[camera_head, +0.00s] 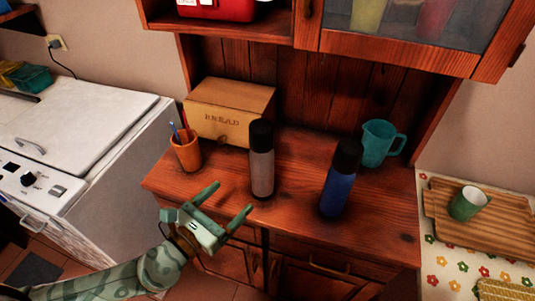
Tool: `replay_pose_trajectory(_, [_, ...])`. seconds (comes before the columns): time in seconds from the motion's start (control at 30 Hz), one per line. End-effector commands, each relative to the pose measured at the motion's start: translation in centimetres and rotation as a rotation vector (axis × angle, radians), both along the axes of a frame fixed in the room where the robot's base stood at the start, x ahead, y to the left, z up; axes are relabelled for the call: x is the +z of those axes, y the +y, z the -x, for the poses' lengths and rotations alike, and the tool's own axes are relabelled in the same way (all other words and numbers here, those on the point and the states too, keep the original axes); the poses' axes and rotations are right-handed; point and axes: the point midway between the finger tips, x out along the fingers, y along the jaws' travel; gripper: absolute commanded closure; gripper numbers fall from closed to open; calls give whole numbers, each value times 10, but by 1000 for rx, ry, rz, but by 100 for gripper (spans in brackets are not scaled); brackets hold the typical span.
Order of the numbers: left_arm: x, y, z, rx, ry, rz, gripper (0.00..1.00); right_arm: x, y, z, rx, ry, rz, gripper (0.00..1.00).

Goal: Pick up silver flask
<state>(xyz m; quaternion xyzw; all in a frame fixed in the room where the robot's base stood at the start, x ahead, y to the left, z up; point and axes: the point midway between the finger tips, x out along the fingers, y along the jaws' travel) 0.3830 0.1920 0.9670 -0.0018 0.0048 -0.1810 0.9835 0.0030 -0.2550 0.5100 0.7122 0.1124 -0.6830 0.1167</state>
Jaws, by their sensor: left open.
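The silver flask (262,172) stands upright on the wooden cabinet top, near its front middle. It has a grey body and a black cap. A similar blue flask (338,188) with a black cap stands to its right. My left gripper (231,200) is open and empty, in front of the cabinet and to the lower left of the silver flask. Its two fingers point up and right toward the cabinet. I see no contact with the flask. My right gripper is not in view.
An orange cup (187,154) with a blue item in it stands left of the flask. A wooden bread box (229,109) is behind. A teal pitcher (379,142) stands behind the blue flask. An upper cupboard (400,40) overhangs the back. A white stove (75,140) is at left.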

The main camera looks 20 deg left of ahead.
Motion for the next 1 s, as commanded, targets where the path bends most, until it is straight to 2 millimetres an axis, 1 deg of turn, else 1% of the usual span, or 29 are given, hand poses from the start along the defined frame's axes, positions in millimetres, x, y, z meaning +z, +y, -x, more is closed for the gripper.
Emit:
replay_pose_trajectory(0.03, [6,-4,-6,-5,-16,-8,19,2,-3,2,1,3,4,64])
replay_pose_trajectory(0.07, [6,-6,-11,-5,-18,-9,19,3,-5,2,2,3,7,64])
replay_pose_trajectory(0.17, [7,-14,-34,-4,-21,-7,19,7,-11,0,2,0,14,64])
replay_pose_trajectory(0.3, [6,-27,-67,-4,-17,-5,19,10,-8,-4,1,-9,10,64])
replay_pose_trajectory(0.4, [5,-33,-85,-4,-15,-6,19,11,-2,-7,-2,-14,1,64])
replay_pose_trajectory(0.5, [4,-38,-96,-5,-13,-5,19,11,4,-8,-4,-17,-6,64])
replay_pose_trajectory(0.63, [4,-40,-104,-5,-13,-6,19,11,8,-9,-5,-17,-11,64])
replay_pose_trajectory(0.83, [5,-45,-137,-4,-13,-5,19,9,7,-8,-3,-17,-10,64])
replay_pose_trajectory(0.9, [4,-48,-145,-4,-12,-4,19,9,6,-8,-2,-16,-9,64])
replay_pose_trajectory(1.0, [4,-50,-151,-4,-11,-6,19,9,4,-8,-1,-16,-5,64])
